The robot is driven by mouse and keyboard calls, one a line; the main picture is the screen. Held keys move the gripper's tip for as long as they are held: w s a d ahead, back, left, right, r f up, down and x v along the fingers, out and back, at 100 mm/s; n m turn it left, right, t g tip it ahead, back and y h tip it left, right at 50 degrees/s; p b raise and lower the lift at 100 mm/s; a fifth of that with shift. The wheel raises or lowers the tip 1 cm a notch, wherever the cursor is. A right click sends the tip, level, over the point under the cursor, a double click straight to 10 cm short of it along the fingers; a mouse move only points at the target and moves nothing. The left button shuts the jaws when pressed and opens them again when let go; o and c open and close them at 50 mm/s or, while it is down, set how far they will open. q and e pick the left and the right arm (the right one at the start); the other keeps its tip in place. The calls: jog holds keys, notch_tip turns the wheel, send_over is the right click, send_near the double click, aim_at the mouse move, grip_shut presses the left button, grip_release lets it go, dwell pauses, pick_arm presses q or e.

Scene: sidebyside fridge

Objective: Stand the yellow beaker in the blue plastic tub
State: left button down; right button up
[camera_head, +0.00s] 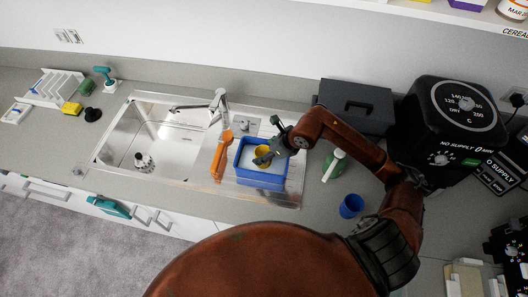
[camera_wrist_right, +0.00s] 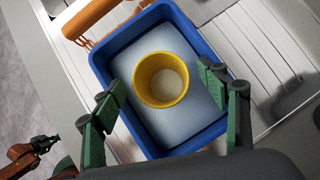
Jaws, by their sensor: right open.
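The yellow beaker (camera_head: 262,150) stands upright inside the blue plastic tub (camera_head: 260,182), mouth up. In the right wrist view the beaker (camera_wrist_right: 162,78) is near the middle of the pale tub floor, clear of the blue walls (camera_wrist_right: 101,62). My right gripper (camera_head: 271,149) is over the tub. In its wrist view the right gripper (camera_wrist_right: 163,90) is open, with one green finger on each side of the beaker and visible gaps between. Part of a brown and black arm, probably my left one, shows at the lower left of the wrist view; its jaws are unclear.
The tub sits on the ribbed drainboard beside the sink basin (camera_head: 150,140). An orange object (camera_head: 220,157) lies close to its left. A dark case (camera_head: 355,103) is behind.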

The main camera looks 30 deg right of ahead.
jog(key=b+v, duration=0.1)
jog(key=v, duration=0.9)
